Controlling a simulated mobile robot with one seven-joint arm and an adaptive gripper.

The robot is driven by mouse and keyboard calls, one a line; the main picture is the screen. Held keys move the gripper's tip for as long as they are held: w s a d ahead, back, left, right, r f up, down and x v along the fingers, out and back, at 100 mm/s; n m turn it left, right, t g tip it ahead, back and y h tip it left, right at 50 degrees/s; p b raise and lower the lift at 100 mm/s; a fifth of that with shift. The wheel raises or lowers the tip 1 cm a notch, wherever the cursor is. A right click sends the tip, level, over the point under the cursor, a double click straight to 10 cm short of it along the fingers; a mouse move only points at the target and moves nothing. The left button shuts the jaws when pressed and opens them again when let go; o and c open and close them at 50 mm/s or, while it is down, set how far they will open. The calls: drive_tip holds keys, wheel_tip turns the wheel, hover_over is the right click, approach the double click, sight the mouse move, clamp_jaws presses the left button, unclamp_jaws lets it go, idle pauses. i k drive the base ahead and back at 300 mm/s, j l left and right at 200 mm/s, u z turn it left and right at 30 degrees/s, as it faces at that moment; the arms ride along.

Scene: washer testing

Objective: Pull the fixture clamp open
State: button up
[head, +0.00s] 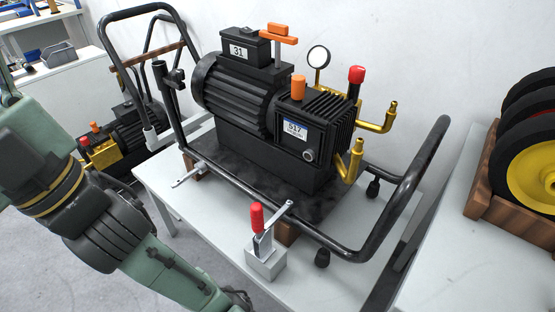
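The fixture clamp (264,252) stands on a grey block near the front edge of the white table (175,215). Its red handle (256,217) points up, and its metal bar reaches up and right toward the lower rail of the pump's black frame. I cannot tell whether the bar touches the rail. My green arm comes in from the left. Only a dark part of my gripper (238,298) shows at the bottom edge, below and left of the clamp and apart from it. Its fingers are not clear.
The black pump (265,110) sits in a tubular frame (408,190) on the table. A second metal clamp bar (188,175) is at the frame's left. A wooden rack (487,190) holds wheels at right. Another pump (125,130) is behind my arm.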

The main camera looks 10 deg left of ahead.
sight(256, 210)
drive_tip(key=k+z, duration=0.2)
drive_tip(key=z, duration=0.15)
drive_tip(key=k+z, duration=0.35)
drive_tip(key=i, duration=0.1)
